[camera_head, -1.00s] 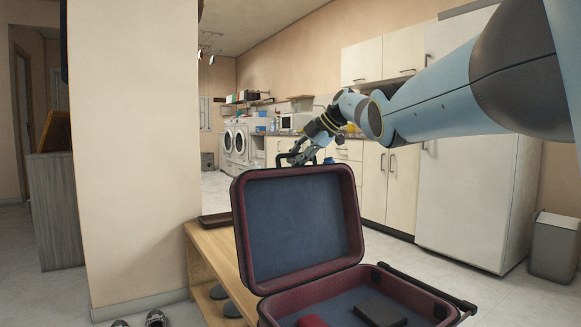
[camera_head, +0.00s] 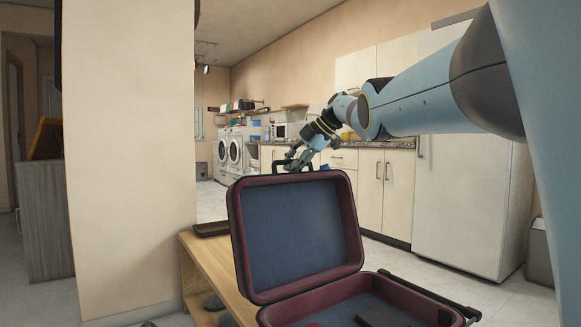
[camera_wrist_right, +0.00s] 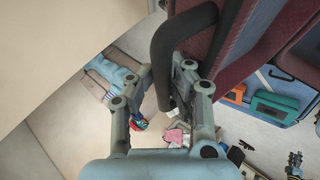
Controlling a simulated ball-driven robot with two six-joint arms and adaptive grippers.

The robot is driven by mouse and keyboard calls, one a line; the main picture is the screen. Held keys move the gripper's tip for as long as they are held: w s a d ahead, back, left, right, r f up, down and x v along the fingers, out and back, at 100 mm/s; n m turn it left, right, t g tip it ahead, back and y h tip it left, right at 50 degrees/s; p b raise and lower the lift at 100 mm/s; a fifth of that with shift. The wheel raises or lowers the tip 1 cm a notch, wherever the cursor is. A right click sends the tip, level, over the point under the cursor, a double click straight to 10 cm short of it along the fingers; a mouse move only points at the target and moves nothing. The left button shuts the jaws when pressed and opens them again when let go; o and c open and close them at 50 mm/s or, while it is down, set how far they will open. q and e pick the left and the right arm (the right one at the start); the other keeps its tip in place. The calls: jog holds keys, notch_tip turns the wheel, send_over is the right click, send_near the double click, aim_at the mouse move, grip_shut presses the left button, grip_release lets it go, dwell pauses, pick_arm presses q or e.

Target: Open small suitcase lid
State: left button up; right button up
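The small suitcase has a dark red rim and blue lining. Its lid (camera_head: 295,235) stands upright, raised off the base (camera_head: 335,302), which is cut off by the bottom edge in the head view. A black handle (camera_head: 277,168) projects from the lid's top edge. My right gripper (camera_head: 298,162) is at this handle, behind the top edge. In the right wrist view, the handle (camera_wrist_right: 173,50) runs between the fingers of my right gripper (camera_wrist_right: 160,78); they look spread, with a gap on the left side. My left gripper is not in view.
The suitcase stands by a wooden bench (camera_head: 217,272) with a dark flat item (camera_head: 211,229) on it. A beige wall column (camera_head: 130,165) stands at left. White cabinets (camera_head: 385,190), a fridge (camera_head: 467,205) and washing machines (camera_head: 233,152) line the back. A bin (camera_head: 540,252) is at right.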

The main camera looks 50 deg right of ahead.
jog(key=shift+o, duration=1.3)
jog(key=shift+s+d+r, duration=0.1)
jog(key=shift+s+r, duration=0.05)
jog(key=shift+r, duration=0.2)
jog(key=shift+f, duration=0.1)
jog(key=shift+f, duration=0.15)
jog(key=v, duration=1.2)
